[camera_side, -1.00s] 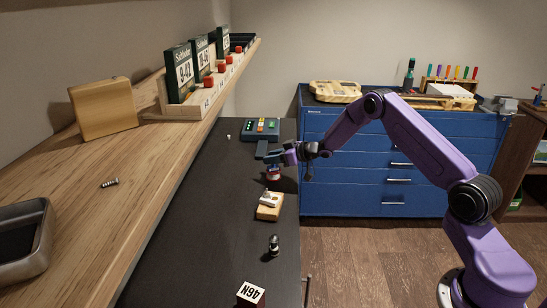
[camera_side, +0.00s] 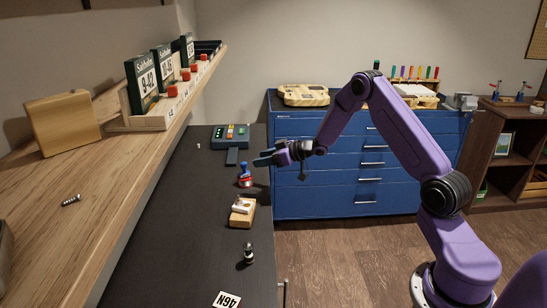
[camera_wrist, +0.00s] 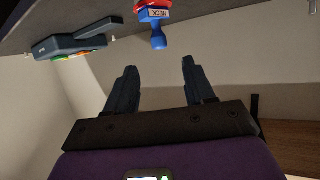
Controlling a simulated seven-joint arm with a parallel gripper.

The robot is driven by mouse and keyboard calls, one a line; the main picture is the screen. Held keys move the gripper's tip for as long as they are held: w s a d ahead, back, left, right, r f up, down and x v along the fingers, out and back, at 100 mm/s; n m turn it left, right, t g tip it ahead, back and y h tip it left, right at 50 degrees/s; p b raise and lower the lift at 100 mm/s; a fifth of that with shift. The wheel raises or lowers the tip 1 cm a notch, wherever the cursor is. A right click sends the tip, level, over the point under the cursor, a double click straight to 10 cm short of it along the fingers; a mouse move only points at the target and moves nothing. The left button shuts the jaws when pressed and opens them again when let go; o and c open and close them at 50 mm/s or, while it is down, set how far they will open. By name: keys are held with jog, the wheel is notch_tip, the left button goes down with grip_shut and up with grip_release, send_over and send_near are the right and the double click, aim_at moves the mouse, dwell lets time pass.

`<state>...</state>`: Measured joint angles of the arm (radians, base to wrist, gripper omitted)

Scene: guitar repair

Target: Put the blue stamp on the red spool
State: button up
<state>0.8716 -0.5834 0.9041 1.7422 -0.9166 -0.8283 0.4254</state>
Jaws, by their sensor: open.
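The blue stamp (camera_side: 244,169) stands upright on the red spool (camera_side: 246,183) on the dark bench in the side view. In the wrist view the stamp (camera_wrist: 158,36) hangs upside down at the top, its white NECK label against the red spool (camera_wrist: 155,4). My gripper (camera_side: 262,159) is just above and to the right of the stamp in the side view, clear of it. In the wrist view its two fingers (camera_wrist: 157,66) are spread apart with nothing between them, and the stamp's handle lies beyond their tips.
A keypad device (camera_side: 230,137) with coloured buttons sits behind the spool. A wooden block (camera_side: 242,212) with a pale piece on it, a small dark-and-silver item (camera_side: 248,253) and a white label block (camera_side: 228,300) lie nearer. A wooden shelf (camera_side: 100,205) runs along the left.

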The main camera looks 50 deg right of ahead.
jog(key=s+a+r+n+g+h, duration=0.1)
jog(key=s+a+r+n+g, duration=0.2)
jog(key=s+a, duration=0.6)
jog(key=s+a+r+g+h, duration=0.1)
jog(key=s+a+r+g, duration=0.1)
jog(key=s+a+r, duration=0.55)
jog(key=s+a+n+g+h, duration=0.1)
jog(key=s+n+g, duration=0.1)
jog(key=s, duration=1.3)
jog(key=s+a+f+n+g+h, duration=0.1)
jog(key=s+g, duration=0.4)
jog(key=s, duration=1)
jog(key=shift+s+a+f+n+h, duration=0.15)
jog(key=shift+s+a+n+h, duration=0.35)
jog(key=shift+n, duration=0.6)
jog(key=shift+w+a, duration=0.15)
jog(key=shift+w, duration=0.05)
